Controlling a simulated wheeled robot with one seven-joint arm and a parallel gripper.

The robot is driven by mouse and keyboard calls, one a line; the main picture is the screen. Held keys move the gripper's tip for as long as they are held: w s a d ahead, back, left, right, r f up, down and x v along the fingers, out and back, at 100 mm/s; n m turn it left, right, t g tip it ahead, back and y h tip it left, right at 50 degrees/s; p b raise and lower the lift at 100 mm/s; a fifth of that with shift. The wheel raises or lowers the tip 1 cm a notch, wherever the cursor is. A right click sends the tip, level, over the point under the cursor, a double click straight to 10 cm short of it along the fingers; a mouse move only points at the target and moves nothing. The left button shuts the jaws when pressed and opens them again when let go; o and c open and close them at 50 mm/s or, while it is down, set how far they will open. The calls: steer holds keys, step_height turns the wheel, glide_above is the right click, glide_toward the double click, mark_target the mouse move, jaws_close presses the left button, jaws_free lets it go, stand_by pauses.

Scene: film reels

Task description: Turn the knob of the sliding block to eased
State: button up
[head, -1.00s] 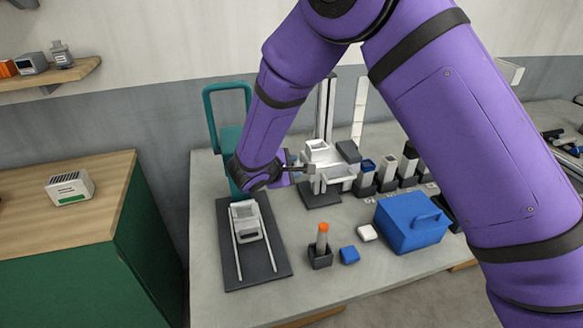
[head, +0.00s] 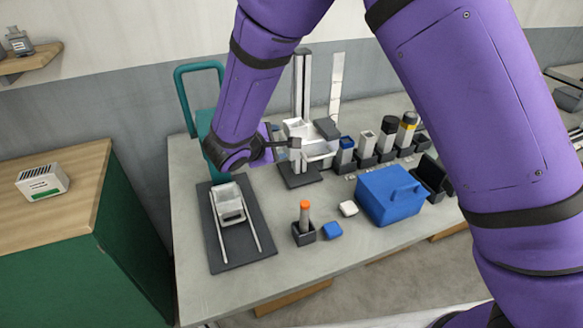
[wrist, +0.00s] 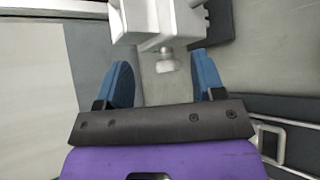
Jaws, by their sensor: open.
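The sliding block (wrist: 155,18) is a light grey block at the top of the wrist view. Its small rounded knob (wrist: 166,64) sticks out toward my gripper. My gripper (wrist: 163,58) is open, with one blue finger on each side of the knob and gaps visible between. I cannot tell how deep the knob sits between the fingertips. In the head view my gripper (head: 287,145) is at the front left of the white stand (head: 318,149) with the upright column. The knob cannot be made out there, and its setting is not readable.
A dark mat (head: 240,252) with a white railed frame lies at the left of the table. Several holders line the right.

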steer(key=s+d+r, duration=0.1)
steer(key=s+d, duration=0.2)
steer(key=s, duration=0.8)
steer(key=shift+s+d, duration=0.25)
steer(key=shift+s, duration=0.15)
